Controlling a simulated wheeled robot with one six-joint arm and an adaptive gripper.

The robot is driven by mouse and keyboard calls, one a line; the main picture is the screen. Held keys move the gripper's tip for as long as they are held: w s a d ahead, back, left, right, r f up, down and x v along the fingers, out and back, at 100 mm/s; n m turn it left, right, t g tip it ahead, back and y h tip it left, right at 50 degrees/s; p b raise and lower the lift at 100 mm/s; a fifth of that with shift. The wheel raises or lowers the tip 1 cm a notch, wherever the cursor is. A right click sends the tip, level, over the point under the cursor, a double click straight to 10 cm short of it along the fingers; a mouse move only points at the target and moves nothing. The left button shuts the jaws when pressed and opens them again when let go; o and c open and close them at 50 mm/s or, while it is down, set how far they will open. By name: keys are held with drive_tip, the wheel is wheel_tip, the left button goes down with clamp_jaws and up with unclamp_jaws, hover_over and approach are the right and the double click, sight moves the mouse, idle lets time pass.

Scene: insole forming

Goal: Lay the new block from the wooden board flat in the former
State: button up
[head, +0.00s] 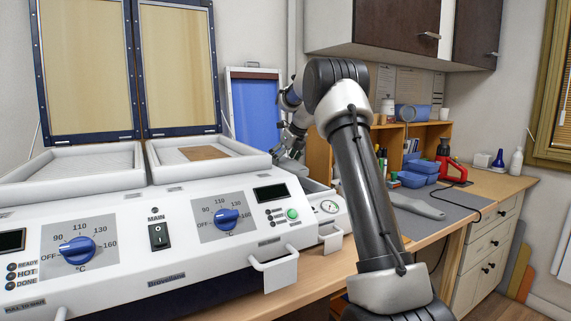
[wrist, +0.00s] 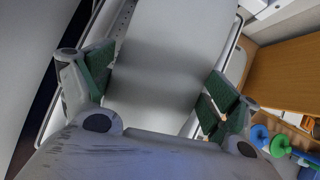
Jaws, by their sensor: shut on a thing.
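My gripper (wrist: 160,88) has green pads on both sides of a wide, pale grey slab, which looks like the block (wrist: 165,50), and is shut on it. The slab runs out of the top of the wrist view. In the head view my gripper (head: 288,150) is small, beside the right rear of the former (head: 170,262); the block cannot be made out there. The former's two framed lids stand open. A flat brown piece (head: 203,153) lies in its right bed (head: 168,154). I cannot identify the wooden board.
A blue framed panel (head: 255,108) stands against the wall behind my gripper. To the right, the bench has a wooden shelf unit (head: 320,150), blue bins (head: 420,170) and a red tool (head: 450,163). A wall cupboard (head: 395,30) hangs above. A bent metal rail (wrist: 232,45) shows below the slab.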

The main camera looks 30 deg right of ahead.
sight(291, 164)
drive_tip(key=shift+w+a, duration=0.25)
drive_tip(key=shift+a+f, duration=0.15)
drive_tip(key=shift+f, duration=4.3)
drive_tip(key=shift+f, duration=0.45)
drive_tip(key=o, duration=1.1)
drive_tip(key=shift+o, duration=0.2)
drive_tip(key=v, duration=1.2)
